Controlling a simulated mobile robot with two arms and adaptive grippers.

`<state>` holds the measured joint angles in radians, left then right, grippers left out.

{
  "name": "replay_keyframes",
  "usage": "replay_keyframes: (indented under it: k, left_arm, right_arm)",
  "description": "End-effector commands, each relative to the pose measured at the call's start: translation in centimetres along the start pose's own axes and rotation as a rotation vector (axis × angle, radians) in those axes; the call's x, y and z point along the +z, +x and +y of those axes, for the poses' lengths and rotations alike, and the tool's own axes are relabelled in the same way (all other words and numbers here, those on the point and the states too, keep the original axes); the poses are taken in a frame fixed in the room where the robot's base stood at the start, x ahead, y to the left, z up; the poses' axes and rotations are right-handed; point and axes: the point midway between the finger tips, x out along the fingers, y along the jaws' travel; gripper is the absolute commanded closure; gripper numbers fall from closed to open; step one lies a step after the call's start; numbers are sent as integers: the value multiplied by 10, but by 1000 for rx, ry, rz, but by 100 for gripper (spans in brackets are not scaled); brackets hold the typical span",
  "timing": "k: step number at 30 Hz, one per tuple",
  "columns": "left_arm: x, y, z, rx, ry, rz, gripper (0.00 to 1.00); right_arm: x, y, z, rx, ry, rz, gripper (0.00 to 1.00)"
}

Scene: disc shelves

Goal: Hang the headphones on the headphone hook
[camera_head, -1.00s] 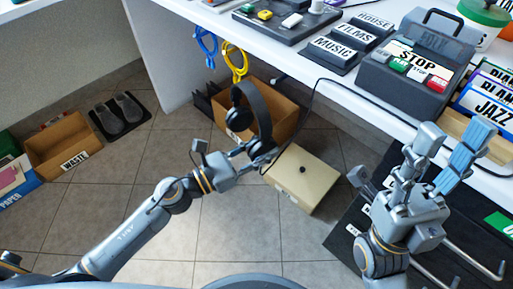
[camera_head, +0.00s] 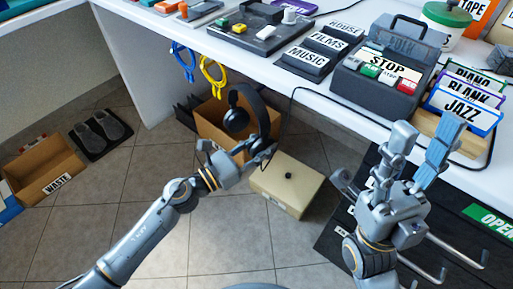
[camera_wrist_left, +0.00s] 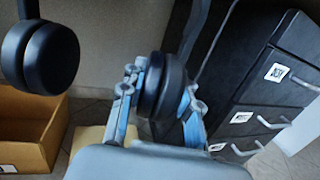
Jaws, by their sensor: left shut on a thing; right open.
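The black headphones (camera_head: 262,108) are held upright in the air, below and in front of the table edge. My left gripper (camera_head: 262,157) is shut on their lower ear cup. In the left wrist view its fingers (camera_wrist_left: 162,90) clamp both sides of that ear cup (camera_wrist_left: 172,85), and the other ear cup (camera_wrist_left: 50,57) hangs free at upper left. I cannot tell which is the headphone hook. My right gripper (camera_head: 424,148) is open and empty above the panel.
A cardboard box (camera_head: 207,120) and a beige box (camera_head: 290,188) stand below the headphones. Blue (camera_head: 184,64) and yellow (camera_head: 212,75) cables hang under the table edge.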

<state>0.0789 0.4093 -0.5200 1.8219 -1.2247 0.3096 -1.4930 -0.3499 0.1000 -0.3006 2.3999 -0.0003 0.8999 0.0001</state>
Motion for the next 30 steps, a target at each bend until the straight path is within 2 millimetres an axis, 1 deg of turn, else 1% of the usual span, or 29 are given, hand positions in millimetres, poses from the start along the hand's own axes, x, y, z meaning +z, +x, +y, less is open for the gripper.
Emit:
replay_keyframes:
  k: [20,22,30]
  left_arm:
    - [-4,40,10,-1,0,-2,100]
    - [-8,43,11,-1,1,-2,100]
    - [-13,50,13,-1,1,-1,100]
  right_arm:
    - [0,1,0,0,0,0,53]
    - [0,-3,0,0,0,1,53]
    - [2,-9,0,0,-1,0,53]
